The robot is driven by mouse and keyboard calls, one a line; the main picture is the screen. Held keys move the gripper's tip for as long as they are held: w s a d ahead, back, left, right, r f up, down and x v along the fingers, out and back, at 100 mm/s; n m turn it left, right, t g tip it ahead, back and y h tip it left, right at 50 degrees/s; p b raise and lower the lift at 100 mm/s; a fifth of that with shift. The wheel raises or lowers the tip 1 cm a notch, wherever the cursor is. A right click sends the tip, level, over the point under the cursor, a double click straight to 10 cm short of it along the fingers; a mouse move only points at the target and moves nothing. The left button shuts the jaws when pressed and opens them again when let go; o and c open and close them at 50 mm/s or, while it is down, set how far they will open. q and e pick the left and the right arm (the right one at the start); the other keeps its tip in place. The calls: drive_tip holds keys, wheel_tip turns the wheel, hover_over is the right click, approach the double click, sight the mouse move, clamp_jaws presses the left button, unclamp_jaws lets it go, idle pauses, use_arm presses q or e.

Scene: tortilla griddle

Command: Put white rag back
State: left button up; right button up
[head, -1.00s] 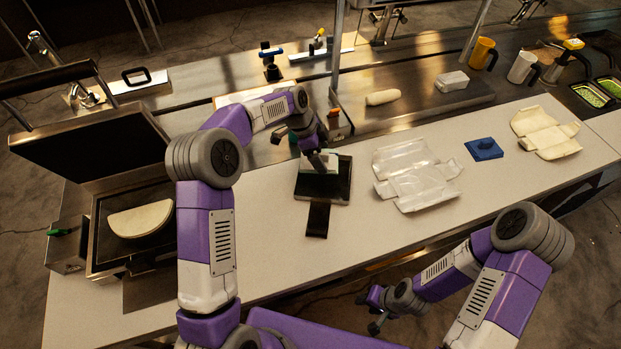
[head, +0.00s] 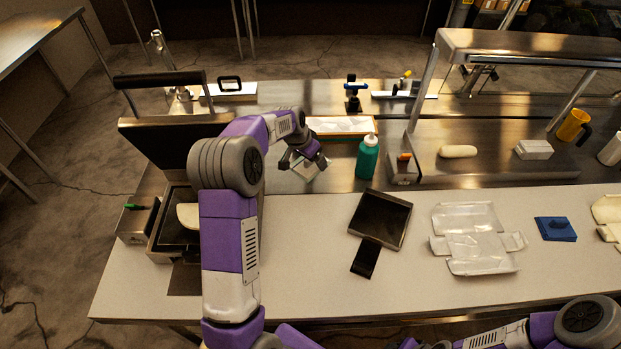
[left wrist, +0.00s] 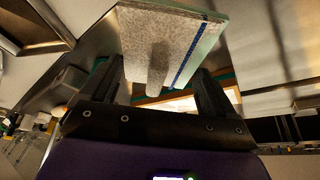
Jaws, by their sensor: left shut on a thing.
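The white rag (head: 306,176) is held by my left gripper (head: 303,164), above the steel back counter and left of the green bottle. In the left wrist view the rag (left wrist: 150,35) looks like a stiff, pale speckled piece with a blue stripe near its right edge. My left gripper's fingers (left wrist: 160,88) stand either side of its lower part. Whether the rag touches the counter I cannot tell. My right arm shows only at the lower right of the head view; its gripper is out of frame.
A green bottle (head: 367,158) stands just right of the left gripper. A wood-edged tray (head: 340,127) lies behind. The open griddle press (head: 170,145) stands left. A dark square pan (head: 381,219) and clear packaging (head: 470,240) lie on the white counter, with bare room in front of the left gripper.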

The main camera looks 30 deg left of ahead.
sight(314, 180)
use_arm(q)
wheel_tip(314, 180, down, 8)
drive_tip(key=shift+f, duration=0.2)
drive_tip(key=shift+b, duration=0.3)
drive_tip(key=o, duration=1)
drive_tip(key=shift+f, duration=0.15)
drive_tip(key=shift+o, duration=0.9)
